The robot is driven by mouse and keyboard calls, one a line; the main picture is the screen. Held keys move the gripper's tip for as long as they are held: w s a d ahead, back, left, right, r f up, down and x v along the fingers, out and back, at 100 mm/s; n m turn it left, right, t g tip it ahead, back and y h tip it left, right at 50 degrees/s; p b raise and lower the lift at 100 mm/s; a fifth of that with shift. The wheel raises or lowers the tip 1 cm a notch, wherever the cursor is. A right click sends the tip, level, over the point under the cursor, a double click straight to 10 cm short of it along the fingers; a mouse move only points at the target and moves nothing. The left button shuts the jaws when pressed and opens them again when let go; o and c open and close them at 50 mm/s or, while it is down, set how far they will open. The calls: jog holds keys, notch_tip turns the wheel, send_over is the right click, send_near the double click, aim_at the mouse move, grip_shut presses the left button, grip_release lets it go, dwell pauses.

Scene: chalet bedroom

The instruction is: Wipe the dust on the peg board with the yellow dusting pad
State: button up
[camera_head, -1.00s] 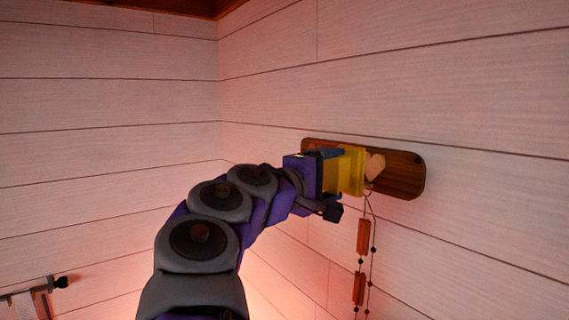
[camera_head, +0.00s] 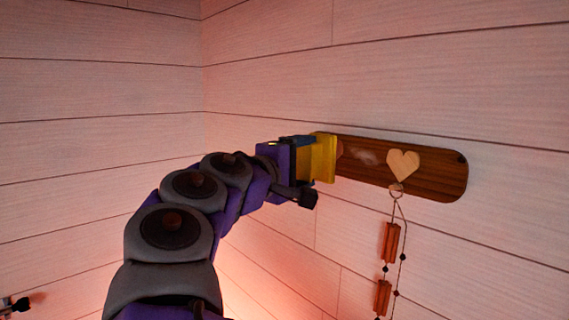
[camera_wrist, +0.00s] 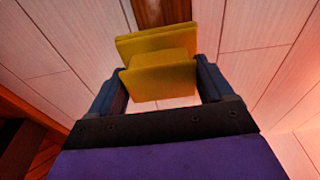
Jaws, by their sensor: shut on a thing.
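My gripper (camera_head: 306,160) is shut on the yellow dusting pad (camera_head: 324,158). In the wrist view the pad (camera_wrist: 158,78) sits between the two fingers, its wide face turned to the wall. The wooden peg board (camera_head: 432,182) is mounted on the wall, with a pale heart (camera_head: 403,165) on it. The pad is at the left end of the board and hides that end; I cannot tell if it touches. A faint pale dust smudge (camera_head: 366,157) shows on the board between pad and heart. Part of the board (camera_wrist: 160,10) shows beyond the pad in the wrist view.
A hanging string with wooden pieces (camera_head: 389,243) dangles from a ring below the heart. The plank wall (camera_head: 450,80) is bare above the board. A wall corner lies to the left. A small dark-knobbed fixture (camera_head: 20,304) shows at the lower left.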

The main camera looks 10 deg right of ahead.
aim_at(331, 162)
jog(key=w+d, duration=0.1)
jog(key=d, duration=0.2)
jog(key=w+d, duration=0.1)
jog(key=d, duration=0.1)
jog(key=shift+w+d, duration=0.15)
jog(key=shift+w, duration=0.15)
jog(key=shift+w+a, duration=0.5)
jog(key=shift+a, duration=0.15)
jog(key=shift+d+f, duration=0.1)
jog(key=shift+d, duration=1.15)
jog(key=shift+w+a, duration=0.2)
jog(key=shift+a, duration=0.65)
jog(key=shift+w+d, duration=0.15)
jog(key=shift+d, duration=1)
jog(key=shift+s, duration=1.05)
jog(key=shift+s+d, duration=1.95)
jog(key=shift+s, duration=0.2)
jog(key=shift+w+a+p, duration=0.3)
jog(key=shift+w+a, duration=0.4)
jog(key=shift+w, duration=0.45)
jog(key=shift+w+a+p, duration=0.25)
jog(key=shift+w+a, duration=0.4)
jog(key=shift+w, duration=0.55)
jog(key=shift+w+a+p, duration=0.3)
jog(key=shift+w+a, duration=0.4)
jog(key=shift+w, duration=0.45)
